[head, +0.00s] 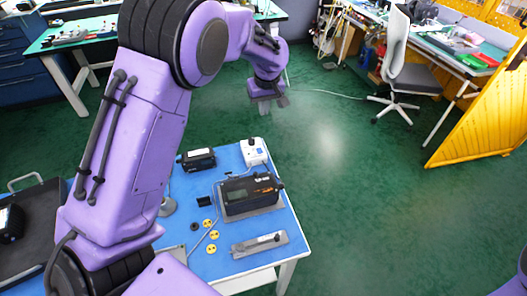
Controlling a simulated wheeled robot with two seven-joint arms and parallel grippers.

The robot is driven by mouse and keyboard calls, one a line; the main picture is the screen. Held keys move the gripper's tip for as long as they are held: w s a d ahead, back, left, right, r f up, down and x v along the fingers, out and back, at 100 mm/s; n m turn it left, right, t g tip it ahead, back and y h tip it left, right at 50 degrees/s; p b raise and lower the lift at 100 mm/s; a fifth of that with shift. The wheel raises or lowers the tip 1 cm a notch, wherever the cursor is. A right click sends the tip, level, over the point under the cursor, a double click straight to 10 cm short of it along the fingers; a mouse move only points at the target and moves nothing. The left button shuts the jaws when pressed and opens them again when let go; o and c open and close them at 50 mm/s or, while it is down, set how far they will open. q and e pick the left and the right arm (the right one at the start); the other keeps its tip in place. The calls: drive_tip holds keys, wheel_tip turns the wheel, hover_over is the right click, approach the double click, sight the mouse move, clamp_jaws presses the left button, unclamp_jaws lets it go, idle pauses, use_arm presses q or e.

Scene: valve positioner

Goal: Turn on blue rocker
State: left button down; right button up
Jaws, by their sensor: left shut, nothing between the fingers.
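A small white box (254,152) sits at the far right corner of the blue-topped table. It has a small dark spot on top and a cable. It may carry the blue rocker, but the rocker is too small to make out for sure. My left gripper (265,108) is shut and empty. It points down and appears just above and beyond the white box in the picture, apart from it. My right gripper is out of view; only a bit of purple shows at the lower right edge.
The blue-topped table (216,262) bears a black device (250,193) on a grey base, a smaller black box (197,159), several yellow round pieces (209,236) and a metal plate (259,244). Open green floor (350,190) lies to the right. An office chair (405,70) stands farther back.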

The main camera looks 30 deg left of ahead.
use_arm(q)
drive_tip(key=b, duration=0.5)
hover_over(262, 152)
drive_tip(key=s+d, duration=0.1)
drive_tip(key=d, duration=0.1)
drive_tip(key=s+d+x, duration=0.1)
drive_tip(key=x, duration=0.6)
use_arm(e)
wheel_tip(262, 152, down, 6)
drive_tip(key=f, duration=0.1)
use_arm(q)
drive_tip(key=p+x, duration=0.1)
drive_tip(key=x, duration=0.3)
drive_tip(key=s+p+x, duration=0.1)
drive_tip(key=x, duration=0.3)
drive_tip(key=d+p+x, duration=0.1)
drive_tip(key=x, duration=0.3)
drive_tip(key=shift+s+f+p, duration=0.15)
drive_tip(key=shift+f+p, duration=0.25)
drive_tip(key=shift+s+f, duration=0.1)
drive_tip(key=shift+f, duration=0.3)
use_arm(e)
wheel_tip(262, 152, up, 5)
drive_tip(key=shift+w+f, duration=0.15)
